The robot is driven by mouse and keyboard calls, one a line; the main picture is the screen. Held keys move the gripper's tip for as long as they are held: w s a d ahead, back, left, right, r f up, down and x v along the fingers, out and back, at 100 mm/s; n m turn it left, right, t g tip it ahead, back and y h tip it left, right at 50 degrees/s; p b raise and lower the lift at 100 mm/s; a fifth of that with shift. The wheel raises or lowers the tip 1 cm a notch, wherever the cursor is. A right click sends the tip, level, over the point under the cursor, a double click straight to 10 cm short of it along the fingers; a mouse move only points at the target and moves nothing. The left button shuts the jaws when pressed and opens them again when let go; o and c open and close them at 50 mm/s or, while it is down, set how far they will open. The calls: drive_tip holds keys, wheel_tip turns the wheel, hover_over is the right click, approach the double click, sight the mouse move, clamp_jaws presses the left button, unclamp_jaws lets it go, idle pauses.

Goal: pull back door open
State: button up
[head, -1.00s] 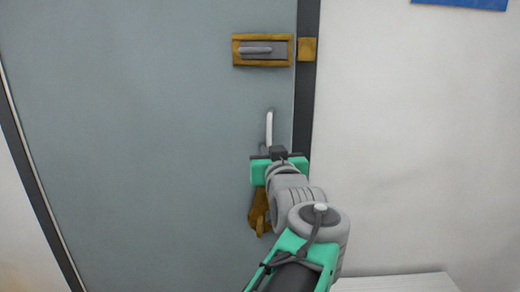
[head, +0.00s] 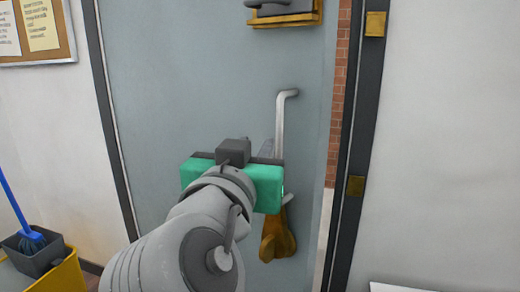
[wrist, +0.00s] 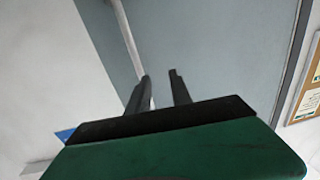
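The grey-blue door (head: 180,90) stands slightly ajar, with a gap along its right edge. Its long pale handle (head: 281,120) is upright near that edge, its lower part hidden behind my gripper. A brass-coloured fitting (head: 278,240) sits below the handle, and a latch (head: 285,12) above, cut by the picture's top. My gripper (wrist: 159,74) has its two dark fingers apart in the wrist view. The handle also shows there (wrist: 128,38), running down close to the left finger. I cannot tell whether they touch. In the head view the gripper's body hides most of the fingers.
The dark door frame (head: 359,130) with brass plates is on the right. Red brick (head: 338,110) shows through the gap. A yellow mop bucket (head: 60,280) with a blue mop (head: 14,205) stands at the lower left, below a notice board (head: 35,30).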

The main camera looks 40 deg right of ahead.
drive_tip(key=shift+o, duration=0.6)
drive_tip(key=shift+a+r, duration=0.1)
drive_tip(key=shift+a, duration=0.4)
drive_tip(key=v, duration=0.7)
drive_tip(key=shift+s, duration=0.25)
